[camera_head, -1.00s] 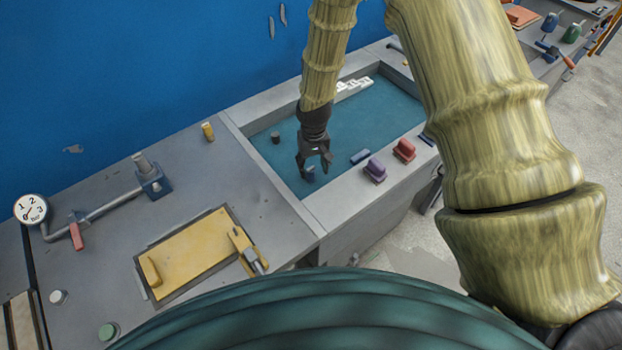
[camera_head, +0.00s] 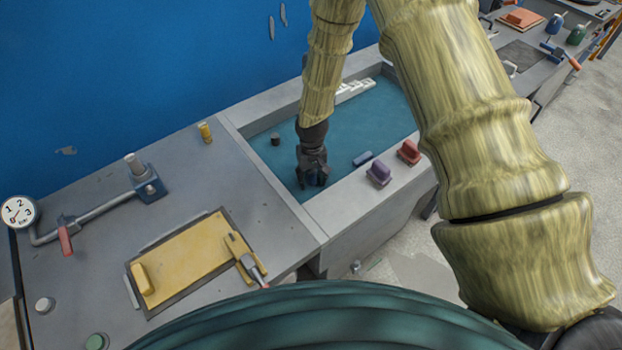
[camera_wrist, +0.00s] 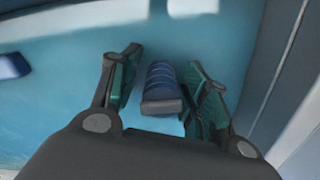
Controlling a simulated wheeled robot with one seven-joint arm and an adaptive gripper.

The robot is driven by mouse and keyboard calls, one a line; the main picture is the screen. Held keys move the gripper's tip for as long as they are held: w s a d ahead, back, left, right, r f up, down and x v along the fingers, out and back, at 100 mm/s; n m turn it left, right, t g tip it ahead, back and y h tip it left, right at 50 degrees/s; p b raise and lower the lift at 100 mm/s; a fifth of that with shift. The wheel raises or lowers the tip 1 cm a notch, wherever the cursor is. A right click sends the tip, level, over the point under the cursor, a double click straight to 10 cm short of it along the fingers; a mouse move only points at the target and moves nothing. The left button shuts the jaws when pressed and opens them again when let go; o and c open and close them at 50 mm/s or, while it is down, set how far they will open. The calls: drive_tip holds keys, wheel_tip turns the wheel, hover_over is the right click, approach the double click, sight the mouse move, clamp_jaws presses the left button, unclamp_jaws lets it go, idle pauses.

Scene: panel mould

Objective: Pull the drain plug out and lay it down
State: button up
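My gripper (camera_head: 314,180) is low in the near end of the water-filled basin (camera_head: 385,97). A ribbed dark blue plug-like piece (camera_wrist: 162,88) stands between its fingers in the wrist view; I take it for the drain plug. The fingers (camera_wrist: 160,85) are open, one on each side of it, with a narrow gap visible at least on the left. In the head view the gripper hides most of this piece.
A dark cylinder (camera_head: 275,139) and a blue block (camera_head: 362,158) are in the basin. Purple (camera_head: 379,173) and red (camera_head: 408,152) blocks sit on its front rim. The grey bench (camera_head: 190,180) holds a yellow panel (camera_head: 185,262), a pipe valve and a gauge (camera_head: 18,212).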

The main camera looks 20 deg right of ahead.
sight(312, 172)
drive_tip(key=shift+s+r, duration=0.15)
drive_tip(key=c, duration=0.3)
clamp_jaws()
drive_tip(key=shift+r, duration=0.15)
drive_tip(key=shift+r+p, duration=1.4)
drive_tip(key=shift+r, duration=0.75)
drive_tip(key=shift+r, duration=0.1)
drive_tip(key=shift+r+p, duration=1.2)
drive_tip(key=shift+r, duration=0.7)
